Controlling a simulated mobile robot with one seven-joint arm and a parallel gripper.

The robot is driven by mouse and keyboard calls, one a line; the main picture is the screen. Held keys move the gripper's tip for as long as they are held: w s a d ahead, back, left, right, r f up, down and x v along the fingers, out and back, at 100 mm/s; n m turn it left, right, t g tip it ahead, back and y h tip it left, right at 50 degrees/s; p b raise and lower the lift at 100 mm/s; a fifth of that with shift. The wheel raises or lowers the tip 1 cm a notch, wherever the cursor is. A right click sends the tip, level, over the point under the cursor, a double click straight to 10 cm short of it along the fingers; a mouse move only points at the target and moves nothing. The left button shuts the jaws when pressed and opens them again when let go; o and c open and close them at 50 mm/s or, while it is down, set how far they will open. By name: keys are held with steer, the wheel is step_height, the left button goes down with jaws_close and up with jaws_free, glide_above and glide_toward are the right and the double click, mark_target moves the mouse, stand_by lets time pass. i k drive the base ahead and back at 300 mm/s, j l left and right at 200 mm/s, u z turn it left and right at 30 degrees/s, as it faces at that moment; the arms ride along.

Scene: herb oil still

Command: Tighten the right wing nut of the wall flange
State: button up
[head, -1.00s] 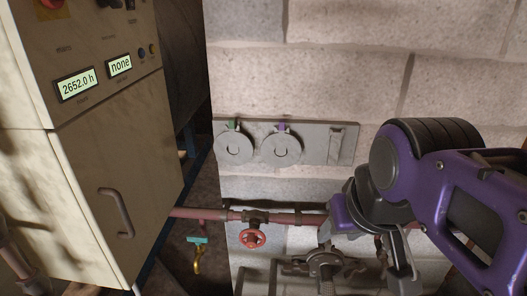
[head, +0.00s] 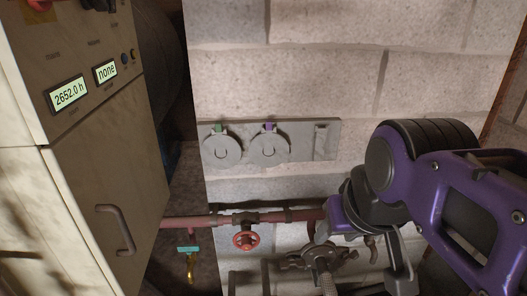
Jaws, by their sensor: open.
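The wall flange (head: 318,256) is low on the block wall in the head view, a dark metal fitting with a braided hose (head: 327,284) running down from it. A small lug shows at its right side (head: 350,254), which may be the right wing nut; it is too small to tell. My gripper (head: 358,252) is open, its fingers spread in front of the wall around the right part of the flange. I cannot tell whether a finger touches anything. My purple wrist hides part of the wall right of the flange.
A red-brown pipe (head: 195,221) with a red handwheel (head: 245,240) runs left of the flange. A grey socket panel (head: 298,142) is above. A beige cabinet (head: 105,170) stands left. A yellow valve with a teal handle (head: 189,250) is low left.

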mark_target(354, 255)
steer(key=z, duration=0.7)
steer(key=k+l+u, duration=0.2)
steer(key=k+z, duration=0.1)
steer(key=k, duration=0.3)
steer(key=i+l+u, duration=0.1)
steer(key=i, duration=0.2)
